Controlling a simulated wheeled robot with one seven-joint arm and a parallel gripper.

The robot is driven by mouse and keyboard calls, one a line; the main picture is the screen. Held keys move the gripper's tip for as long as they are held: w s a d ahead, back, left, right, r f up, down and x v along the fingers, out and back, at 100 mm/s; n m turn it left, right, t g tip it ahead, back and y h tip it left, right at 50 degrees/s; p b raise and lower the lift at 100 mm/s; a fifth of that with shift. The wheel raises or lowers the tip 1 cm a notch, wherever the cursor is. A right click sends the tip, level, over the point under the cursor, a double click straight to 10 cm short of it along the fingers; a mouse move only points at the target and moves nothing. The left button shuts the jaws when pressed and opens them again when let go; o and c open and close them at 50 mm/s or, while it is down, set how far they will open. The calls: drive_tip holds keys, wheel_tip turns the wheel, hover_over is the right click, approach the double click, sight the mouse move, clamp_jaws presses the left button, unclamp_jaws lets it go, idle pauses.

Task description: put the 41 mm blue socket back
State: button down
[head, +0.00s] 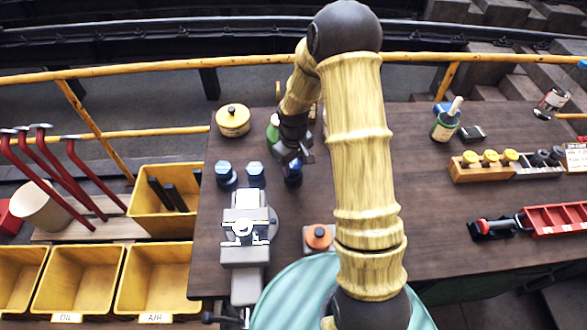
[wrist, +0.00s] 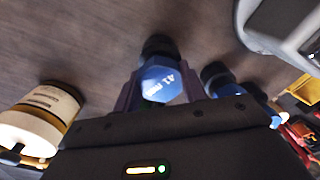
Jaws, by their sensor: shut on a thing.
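My gripper (wrist: 160,88) is shut on a blue hex-topped socket (wrist: 160,78) marked 41, with one jaw on each side of it. The socket looks upright, its dark lower part towards the bench. In the head view my gripper (head: 293,162) is low over the bench, and the blue socket (head: 293,177) shows just below it, partly covered. Whether it touches the bench I cannot tell.
A grey vise (head: 245,225) stands in front of the sockets. A block with an orange knob (head: 319,237) sits to its right. A yellow tin (head: 233,121) is behind, and a green bottle (head: 273,132) is close to my gripper. Yellow bins (head: 80,281) are at left.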

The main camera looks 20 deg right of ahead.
drive_tip(key=shift+f, duration=0.5)
drive_tip(key=shift+f, duration=0.15)
drive_tip(key=c, duration=0.8)
unclamp_jaws()
wheel_tip(320, 180, up, 12)
drive_tip(key=p, duration=0.9)
drive_tip(key=shift+r, duration=0.2)
